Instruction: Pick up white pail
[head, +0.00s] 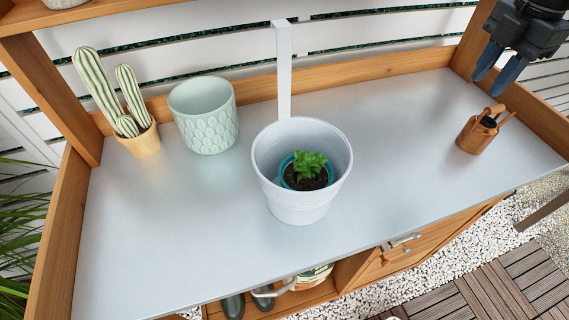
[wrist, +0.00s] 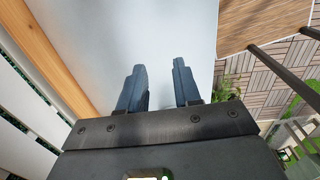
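The white pail (head: 302,207) stands upright near the middle of the grey bench top. A small teal pot (head: 288,176) with a green plant (head: 308,163) in dark soil sits inside it. A flat white upright strip (head: 284,70) rises behind the pail; I cannot tell if it is joined to it. My gripper (head: 498,77) is at the top right in the head view, above the bench and well apart from the pail. In the wrist view my gripper (wrist: 160,85) has its two blue fingers spread with nothing between them. The pail is not in the wrist view.
A pale green pot (head: 205,122) and a cactus in a yellow pot (head: 140,142) stand left of the pail. A small copper watering can (head: 477,136) stands at the right, below my gripper. Wooden edging (head: 370,67) runs along the back. Bench top between pail and can is clear.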

